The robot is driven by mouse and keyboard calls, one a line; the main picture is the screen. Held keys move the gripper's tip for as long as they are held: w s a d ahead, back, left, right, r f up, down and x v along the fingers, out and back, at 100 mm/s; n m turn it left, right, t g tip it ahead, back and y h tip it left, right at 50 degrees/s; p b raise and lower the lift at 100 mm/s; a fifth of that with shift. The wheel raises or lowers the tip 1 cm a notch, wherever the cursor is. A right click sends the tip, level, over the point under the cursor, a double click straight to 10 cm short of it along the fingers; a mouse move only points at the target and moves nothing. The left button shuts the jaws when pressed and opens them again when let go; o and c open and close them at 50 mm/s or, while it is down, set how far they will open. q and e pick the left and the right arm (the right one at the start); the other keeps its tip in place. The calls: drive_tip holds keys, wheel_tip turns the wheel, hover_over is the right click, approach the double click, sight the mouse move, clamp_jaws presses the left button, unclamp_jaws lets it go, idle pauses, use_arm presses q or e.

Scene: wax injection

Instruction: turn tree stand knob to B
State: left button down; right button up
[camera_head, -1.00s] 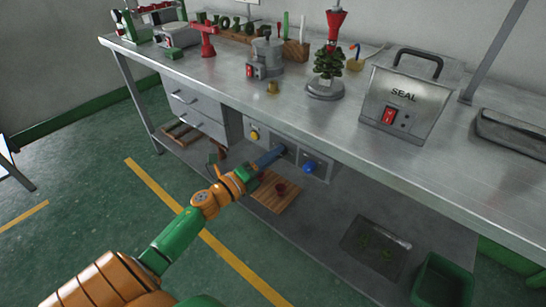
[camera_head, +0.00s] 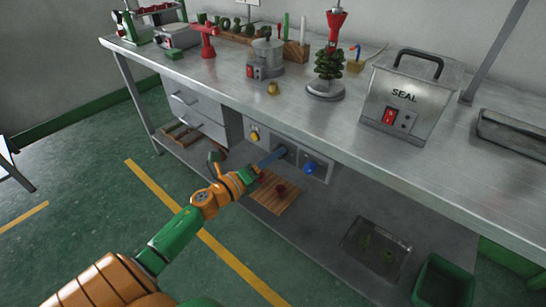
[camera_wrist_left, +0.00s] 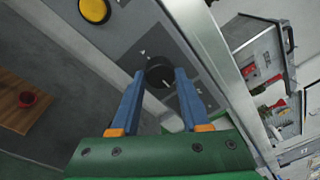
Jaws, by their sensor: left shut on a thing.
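The dark round knob (camera_wrist_left: 160,68) sits on the grey control panel (camera_wrist_left: 125,30) below the worktop. A white pointer line shows on its face, and small white markings, too small to read surely, lie on the panel around it. My left gripper (camera_wrist_left: 161,76) has its two blue fingers on either side of the knob, shut on it. In the head view my left gripper (camera_head: 281,152) reaches the panel from the left and hides most of the knob. The tree stand (camera_head: 325,90) with a green tree stands on the worktop above. My right gripper is out of view.
A yellow button (camera_head: 255,135) is left of the knob and a blue one (camera_head: 310,168) right of it. The worktop (camera_head: 400,160) edge overhangs the panel. Below are a wooden board (camera_head: 268,199) with a red cup and a green bin (camera_head: 445,283).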

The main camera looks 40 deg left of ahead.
use_arm(q)
drive_tip(key=shift+c, duration=2)
unclamp_jaws()
drive_tip(key=s+a, duration=0.1)
drive_tip(key=s, duration=0.6)
drive_tip(key=shift+a, duration=0.15)
